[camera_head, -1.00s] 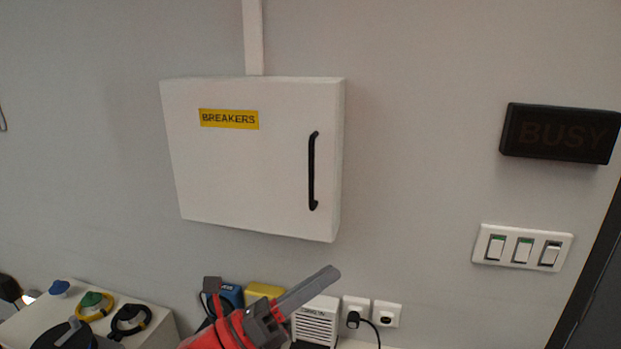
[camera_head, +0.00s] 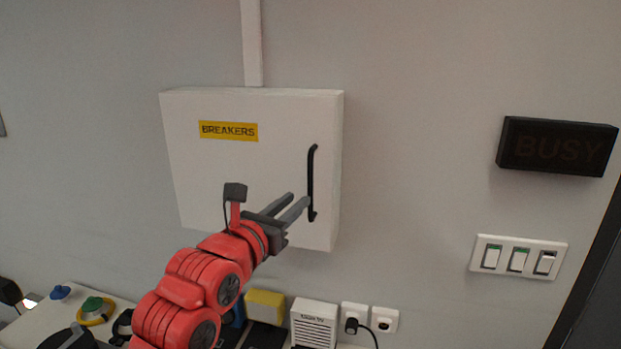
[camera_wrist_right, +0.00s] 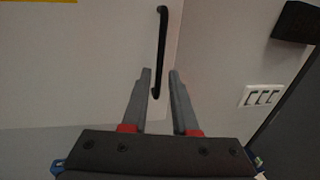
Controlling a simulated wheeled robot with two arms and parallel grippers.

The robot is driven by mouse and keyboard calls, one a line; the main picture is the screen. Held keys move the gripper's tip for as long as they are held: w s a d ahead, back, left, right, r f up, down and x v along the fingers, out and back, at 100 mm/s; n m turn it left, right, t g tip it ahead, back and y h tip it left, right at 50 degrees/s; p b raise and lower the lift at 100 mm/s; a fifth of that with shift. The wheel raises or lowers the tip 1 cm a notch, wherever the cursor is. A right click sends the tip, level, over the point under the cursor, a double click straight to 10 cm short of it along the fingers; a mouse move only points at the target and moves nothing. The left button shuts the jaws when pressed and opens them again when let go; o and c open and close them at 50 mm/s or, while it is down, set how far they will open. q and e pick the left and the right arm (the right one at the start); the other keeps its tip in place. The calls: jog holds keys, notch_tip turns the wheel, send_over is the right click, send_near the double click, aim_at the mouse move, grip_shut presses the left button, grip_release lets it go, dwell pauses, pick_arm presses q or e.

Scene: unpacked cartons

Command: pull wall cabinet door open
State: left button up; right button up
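The white wall cabinet (camera_head: 215,170) has a yellow BREAKERS label (camera_head: 229,131) and its door looks shut. A black vertical bar handle (camera_head: 312,180) is on the door's right side. My right gripper (camera_head: 299,203) is open, its grey fingers pointing at the handle's lower end. In the right wrist view, the handle (camera_wrist_right: 162,50) rises beyond the two spread fingers (camera_wrist_right: 160,75), its lower end appearing between the tips. I cannot tell whether the fingers touch the handle or the door. My left gripper is not in view.
A dark BUSY sign (camera_head: 556,146) and a panel of light switches (camera_head: 518,257) are on the wall at right. Below are wall sockets (camera_head: 369,318), a small white box (camera_head: 314,322), a yellow item (camera_head: 264,306) and a bench at left.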

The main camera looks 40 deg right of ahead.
aim_at(309, 190)
jog(key=p+x, duration=0.2)
jog(key=x, duration=0.5)
jog(key=shift+w+d, duration=0.15)
jog(key=shift+d, duration=0.1)
jog(key=shift+f, duration=0.1)
grip_shut()
dwell(1.0)
